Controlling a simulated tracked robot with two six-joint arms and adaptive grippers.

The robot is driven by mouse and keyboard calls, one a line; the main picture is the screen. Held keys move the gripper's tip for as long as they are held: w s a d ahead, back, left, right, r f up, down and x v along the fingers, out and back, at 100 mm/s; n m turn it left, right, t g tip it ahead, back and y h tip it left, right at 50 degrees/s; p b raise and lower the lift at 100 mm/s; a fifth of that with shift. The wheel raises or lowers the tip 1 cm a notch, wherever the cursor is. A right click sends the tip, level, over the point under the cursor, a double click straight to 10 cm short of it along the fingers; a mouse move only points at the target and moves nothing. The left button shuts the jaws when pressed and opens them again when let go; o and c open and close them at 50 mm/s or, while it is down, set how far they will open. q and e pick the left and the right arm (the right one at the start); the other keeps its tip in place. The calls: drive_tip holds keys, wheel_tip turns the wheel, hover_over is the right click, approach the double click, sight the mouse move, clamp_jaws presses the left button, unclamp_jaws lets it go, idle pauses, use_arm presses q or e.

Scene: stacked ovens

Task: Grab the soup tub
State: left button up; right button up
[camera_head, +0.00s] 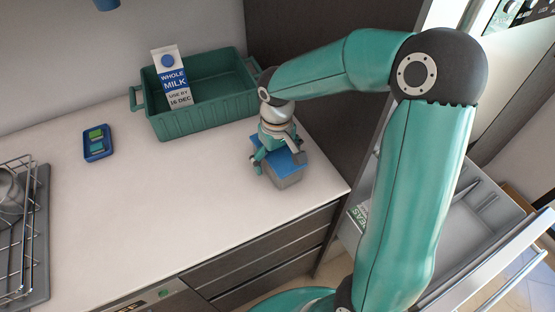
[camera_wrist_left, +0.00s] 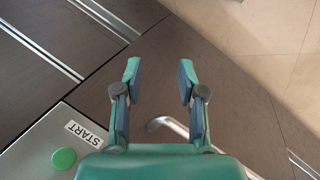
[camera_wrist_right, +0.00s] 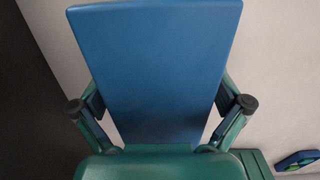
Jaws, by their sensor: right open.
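The soup tub is a pale grey tub with a blue lid (camera_head: 290,174), standing on the white counter near its front right corner. My right gripper (camera_head: 276,160) is directly above it, pointing down, with its fingers apart on either side of the lid. In the right wrist view the blue lid (camera_wrist_right: 155,65) fills the middle between the open fingers, whose tips are hidden by it. I cannot tell whether the fingers touch the tub. My left gripper (camera_wrist_left: 159,69) is open and empty in the left wrist view, and does not show clearly in the head view.
A green crate (camera_head: 205,122) holding a milk carton (camera_head: 173,78) stands behind. A small blue device (camera_head: 98,143) and a wire dish rack (camera_head: 22,225) are to the left. A drawer (camera_head: 480,225) is open at right. A green START button (camera_wrist_left: 64,158) shows below my left gripper.

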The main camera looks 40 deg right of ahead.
drive_tip(key=shift+r, duration=0.1)
drive_tip(key=c, duration=1.5)
drive_tip(key=shift+o, duration=0.2)
